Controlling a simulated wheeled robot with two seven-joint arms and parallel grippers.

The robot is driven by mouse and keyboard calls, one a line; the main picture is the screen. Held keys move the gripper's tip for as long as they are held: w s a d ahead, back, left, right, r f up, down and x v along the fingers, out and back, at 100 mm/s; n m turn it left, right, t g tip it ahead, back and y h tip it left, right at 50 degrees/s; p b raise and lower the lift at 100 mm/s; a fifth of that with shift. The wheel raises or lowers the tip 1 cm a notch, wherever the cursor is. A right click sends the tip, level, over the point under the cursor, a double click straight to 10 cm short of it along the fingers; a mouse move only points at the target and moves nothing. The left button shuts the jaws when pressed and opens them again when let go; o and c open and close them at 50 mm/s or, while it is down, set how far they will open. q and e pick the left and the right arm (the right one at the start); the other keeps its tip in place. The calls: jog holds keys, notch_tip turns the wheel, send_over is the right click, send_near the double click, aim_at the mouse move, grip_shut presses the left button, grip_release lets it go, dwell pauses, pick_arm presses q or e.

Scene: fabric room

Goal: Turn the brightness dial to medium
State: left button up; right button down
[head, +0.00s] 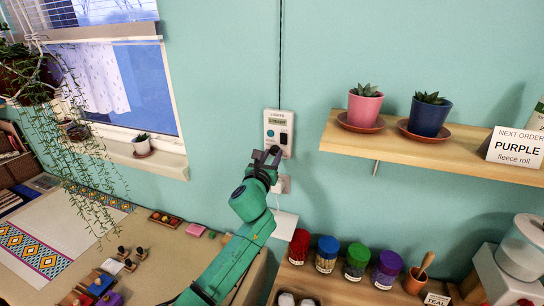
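A white control panel (270,117) is mounted on the teal wall near the middle of the head view, with a small display at its top, a dark control on its right side and a small blue element on its left. The display text is too small to read surely. My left gripper (267,152), dark at the end of a green arm, is at the panel's lower edge and covers part of it. Whether it touches the panel, and whether its fingers are apart, I cannot tell. I cannot make out the brightness dial's setting. My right gripper is not in view.
A wooden shelf (455,155) with potted succulents juts out at the right. Below it, several colored-lid jars (327,255) stand on a counter. A white wall plate (282,184) is under the panel. A table with small items and a hanging plant are at the left.

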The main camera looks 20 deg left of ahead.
pick_arm(q)
grip_shut()
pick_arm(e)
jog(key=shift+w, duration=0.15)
pick_arm(q)
jog(key=shift+n, duration=0.4)
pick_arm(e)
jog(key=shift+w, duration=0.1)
pick_arm(q)
jog(key=n, duration=1)
jog(key=shift+g+h, duration=0.3)
jog(key=n, duration=0.6)
jog(key=shift+a+h, duration=0.1)
jog(key=shift+h, duration=0.2)
jog(key=n, duration=0.5)
jog(key=shift+n+h, duration=0.3)
jog(key=shift+n, duration=0.1)
